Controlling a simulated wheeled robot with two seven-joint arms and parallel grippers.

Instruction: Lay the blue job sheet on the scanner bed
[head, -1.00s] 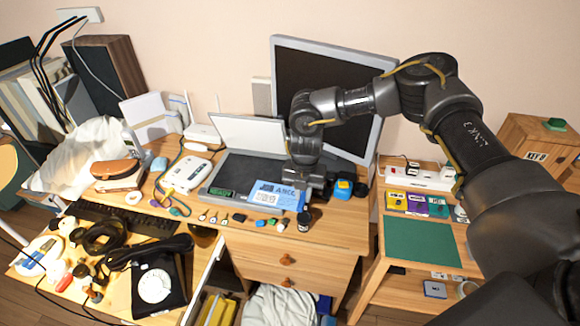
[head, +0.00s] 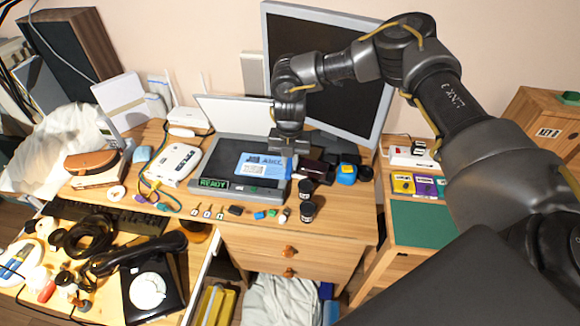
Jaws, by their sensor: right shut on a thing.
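The blue job sheet (head: 252,170), with white print panels, is over the dark bed of the scanner (head: 212,163), toward its right side. I cannot tell whether it lies flat on the bed or hangs just above it. The scanner's white lid (head: 233,111) stands open behind, and a green READY label shows on the front edge. My right gripper (head: 289,150) is at the sheet's upper right edge, shut on it; the fingertips are partly hidden. My left gripper is out of view.
Dark jars (head: 306,188), a blue and yellow item (head: 346,174) and a monitor (head: 325,95) stand right of the scanner. A white device (head: 174,164) is on its left. Small keys and blocks line the desk's front edge. A green mat (head: 422,223) lies on the right-hand table.

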